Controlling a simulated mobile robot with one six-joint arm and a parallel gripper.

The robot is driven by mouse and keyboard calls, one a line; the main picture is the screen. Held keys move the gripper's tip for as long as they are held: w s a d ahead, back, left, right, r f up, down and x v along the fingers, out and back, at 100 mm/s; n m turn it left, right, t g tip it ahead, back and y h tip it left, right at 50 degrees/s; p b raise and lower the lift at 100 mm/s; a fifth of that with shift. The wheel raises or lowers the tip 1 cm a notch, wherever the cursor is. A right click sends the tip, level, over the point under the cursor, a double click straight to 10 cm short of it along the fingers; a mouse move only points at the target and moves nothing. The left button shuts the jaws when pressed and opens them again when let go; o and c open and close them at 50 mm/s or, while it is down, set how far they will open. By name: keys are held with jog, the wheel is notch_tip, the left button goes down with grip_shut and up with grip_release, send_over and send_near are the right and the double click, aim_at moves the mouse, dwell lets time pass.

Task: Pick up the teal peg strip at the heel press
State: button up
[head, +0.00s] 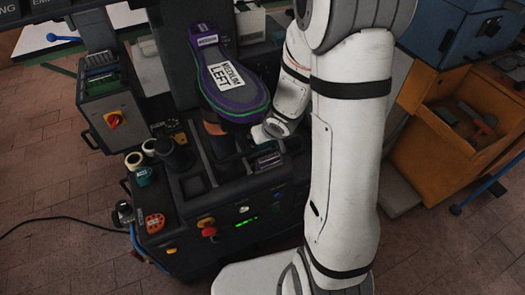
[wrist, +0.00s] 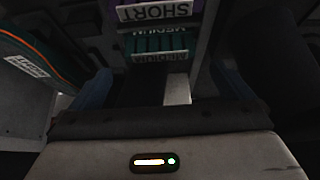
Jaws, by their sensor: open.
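The teal peg strip (wrist: 155,44) shows near the top middle of the wrist view, marked MEDIUM, with a row of teal pegs. It sits in a dark recess, just beyond my gripper. My gripper (wrist: 160,82) is open, with a bluish finger on each side and nothing seen held between them. A pale upright piece stands between the fingers, right of centre. In the head view my wrist reaches down at the press beneath the large sole form, and my fingertips are hard to make out. I cannot pick out the teal strip there.
A strip with a SHORT label (wrist: 155,12) lies just beyond the teal one. The purple and green sole form (head: 235,88), marked MEDIUM LEFT, overhangs the work spot. The dark press console (head: 200,185) has tape rolls and buttons. An orange cabinet (head: 455,130) stands at right.

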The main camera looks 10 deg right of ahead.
aim_at(261, 147)
jog(key=b+x, duration=0.3)
jog(key=x, duration=0.3)
jog(key=shift+s+b, duration=0.1)
jog(key=shift+b, duration=0.2)
jog(key=shift+w+f, duration=0.35)
jog(key=shift+r, duration=0.1)
jog(key=c, duration=0.7)
